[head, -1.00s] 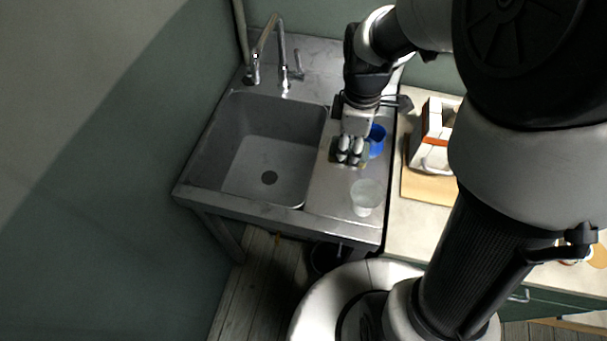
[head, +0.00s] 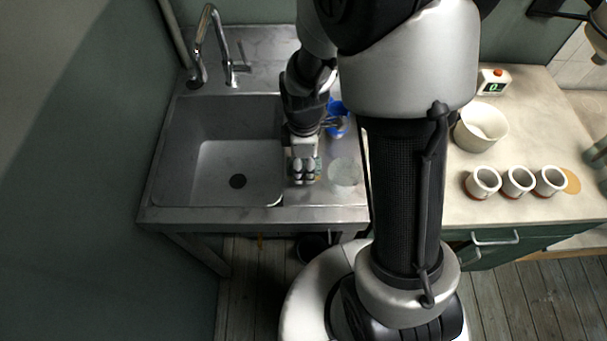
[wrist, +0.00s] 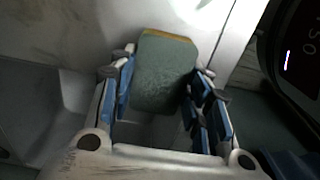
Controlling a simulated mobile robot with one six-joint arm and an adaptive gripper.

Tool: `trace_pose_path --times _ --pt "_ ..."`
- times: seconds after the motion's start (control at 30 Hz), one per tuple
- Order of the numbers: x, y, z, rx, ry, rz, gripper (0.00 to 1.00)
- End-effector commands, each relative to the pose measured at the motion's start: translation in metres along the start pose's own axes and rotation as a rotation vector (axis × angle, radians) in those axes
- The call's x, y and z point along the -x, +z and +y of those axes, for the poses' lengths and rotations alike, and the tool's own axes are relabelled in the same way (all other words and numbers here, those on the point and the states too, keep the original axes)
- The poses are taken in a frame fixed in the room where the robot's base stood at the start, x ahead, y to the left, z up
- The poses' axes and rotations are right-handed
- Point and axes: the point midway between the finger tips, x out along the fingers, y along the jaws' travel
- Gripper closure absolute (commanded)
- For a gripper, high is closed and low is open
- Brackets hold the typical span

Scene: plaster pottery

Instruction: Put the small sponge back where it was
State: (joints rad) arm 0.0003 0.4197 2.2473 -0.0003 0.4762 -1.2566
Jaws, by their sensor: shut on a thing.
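The small sponge (wrist: 165,75) is grey-green with a yellow edge and sits between the fingers in the wrist view. My gripper (head: 303,173) is shut on it, with a blue-padded finger on each side. In the head view the gripper is over the steel drainboard (head: 325,195), just right of the sink basin. Only a sliver of the sponge shows there, beside the fingers. I cannot tell whether the sponge touches the steel.
A blue cup (head: 338,125) stands behind my gripper and a translucent cup (head: 345,172) to its right. The sink (head: 215,165) and tap (head: 212,45) are at left.

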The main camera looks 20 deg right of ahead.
Motion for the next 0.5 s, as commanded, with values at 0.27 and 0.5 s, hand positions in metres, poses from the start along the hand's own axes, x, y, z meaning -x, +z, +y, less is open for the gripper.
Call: trace_pose_path --times 0.27,0.5 --pt "-0.030 0.000 0.000 0.000 -0.002 -0.001 0.79" --pt "-0.046 0.000 0.000 0.000 0.001 0.000 0.79"
